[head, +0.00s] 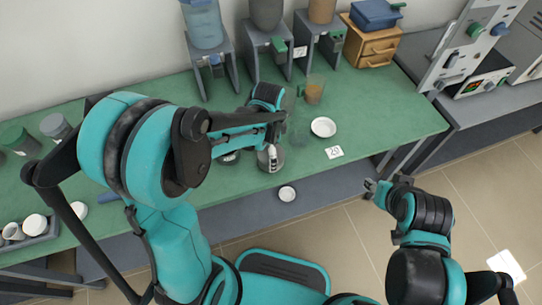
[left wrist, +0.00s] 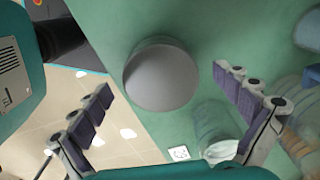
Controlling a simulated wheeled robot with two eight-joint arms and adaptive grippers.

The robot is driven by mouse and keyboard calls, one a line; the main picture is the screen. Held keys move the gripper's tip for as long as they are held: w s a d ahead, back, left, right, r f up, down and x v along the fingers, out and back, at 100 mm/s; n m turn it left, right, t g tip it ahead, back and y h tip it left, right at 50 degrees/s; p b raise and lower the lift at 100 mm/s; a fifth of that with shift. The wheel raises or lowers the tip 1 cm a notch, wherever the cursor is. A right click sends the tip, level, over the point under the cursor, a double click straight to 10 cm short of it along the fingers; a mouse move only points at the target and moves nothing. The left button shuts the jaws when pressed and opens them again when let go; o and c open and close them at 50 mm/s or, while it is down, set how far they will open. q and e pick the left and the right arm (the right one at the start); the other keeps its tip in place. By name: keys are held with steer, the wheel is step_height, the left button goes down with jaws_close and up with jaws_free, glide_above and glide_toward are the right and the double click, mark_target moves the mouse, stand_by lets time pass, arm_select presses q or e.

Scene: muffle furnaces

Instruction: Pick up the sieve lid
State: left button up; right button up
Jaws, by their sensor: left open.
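A grey round lidded piece (left wrist: 162,78), which looks like the sieve with its lid on top, stands on the green table. It also shows as a silver round shape in the head view (head: 270,160). I cannot make out the seam between lid and sieve. My left gripper (left wrist: 163,82) is open, with its two fingers apart on either side of the grey piece in the picture and no visible contact. In the head view my left arm partly covers that spot. My right gripper (head: 375,189) is off the table's front edge at the right; its jaws are too small to judge.
A clear glass vessel (left wrist: 215,140) stands close to the right finger. A white dish (head: 323,127), a number card (head: 334,152) and a brown-filled beaker (head: 314,88) are on the table to the right. Dispensers on grey stands (head: 268,50) line the back.

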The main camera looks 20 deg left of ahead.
arm_select(q)
steer(key=c, duration=1.3)
steer(key=shift+o, duration=0.2)
